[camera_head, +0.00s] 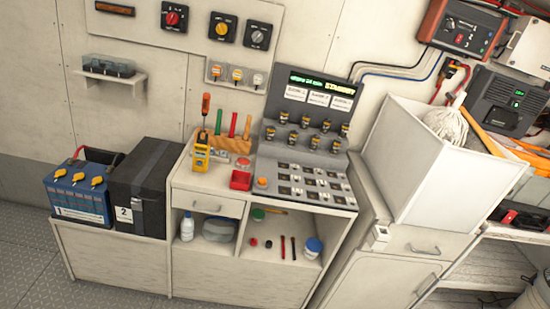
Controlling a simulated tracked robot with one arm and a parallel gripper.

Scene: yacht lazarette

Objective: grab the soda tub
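Red and black small tools (282,247) lie left of the tub. A bottle (187,227) and a grey case (218,229) fill the left compartment. A white cabinet (385,265) stands close on the right. Clear floor (30,275) shows at lower left.

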